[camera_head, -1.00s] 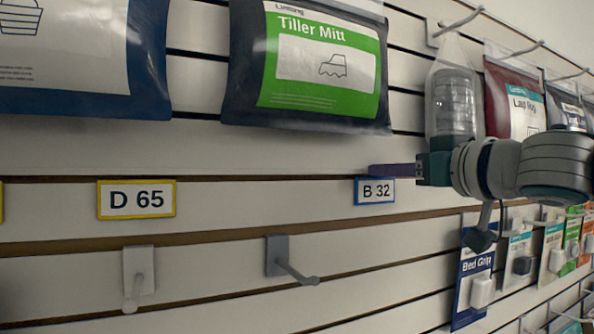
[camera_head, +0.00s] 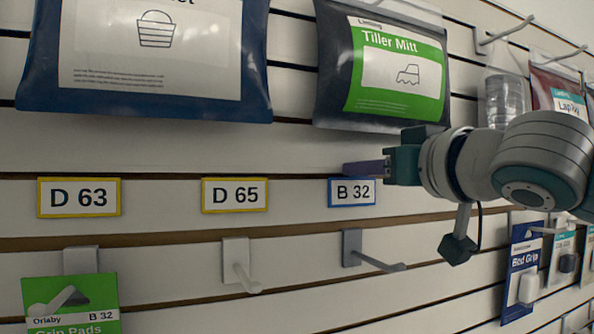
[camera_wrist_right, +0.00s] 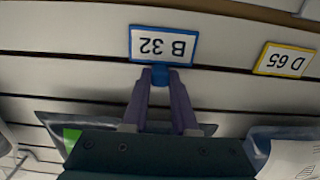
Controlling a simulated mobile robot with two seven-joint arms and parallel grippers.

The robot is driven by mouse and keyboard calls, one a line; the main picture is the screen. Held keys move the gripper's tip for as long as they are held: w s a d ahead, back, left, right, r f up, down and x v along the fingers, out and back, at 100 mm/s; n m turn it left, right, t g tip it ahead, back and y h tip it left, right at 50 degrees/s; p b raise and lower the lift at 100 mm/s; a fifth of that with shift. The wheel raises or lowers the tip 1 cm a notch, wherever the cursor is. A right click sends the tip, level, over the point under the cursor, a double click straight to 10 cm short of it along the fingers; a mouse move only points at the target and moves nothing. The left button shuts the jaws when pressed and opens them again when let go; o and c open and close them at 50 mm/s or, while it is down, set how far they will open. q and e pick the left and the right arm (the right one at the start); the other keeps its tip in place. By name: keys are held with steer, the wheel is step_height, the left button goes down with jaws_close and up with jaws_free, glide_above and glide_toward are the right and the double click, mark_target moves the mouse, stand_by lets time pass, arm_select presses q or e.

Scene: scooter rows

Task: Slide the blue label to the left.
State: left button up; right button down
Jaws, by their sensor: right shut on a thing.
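The blue label (camera_head: 352,192), blue-framed and reading B 32, sits on the slatted wall's rail. It also shows, upside down, in the right wrist view (camera_wrist_right: 163,45). My right gripper (camera_head: 352,168) reaches in from the right, with its purple fingers at the label's top edge. In the wrist view, the fingers (camera_wrist_right: 160,82) are shut on a small blue tab of the label. In the head view, the label is just above the grey hook (camera_head: 352,248). My left gripper is not in view.
Yellow labels D 65 (camera_head: 235,195) and D 63 (camera_head: 79,197) sit on the same rail to the left, with a bare gap before B 32. A white hook (camera_head: 236,262) is below D 65. The Tiller Mitt bag (camera_head: 385,70) hangs above.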

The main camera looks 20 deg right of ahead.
steer(key=shift+a+f, duration=0.1)
steer(key=shift+a, duration=0.2)
steer(key=c, duration=0.7)
jaws_free()
steer(key=s+b, duration=0.2)
steer(key=s, duration=0.1)
steer(key=s+b, duration=0.2)
steer(key=s, duration=0.1)
steer(key=s+b, duration=0.2)
steer(key=s, duration=0.2)
steer(key=shift+d+b, duration=0.3)
steer(key=shift+d, duration=0.1)
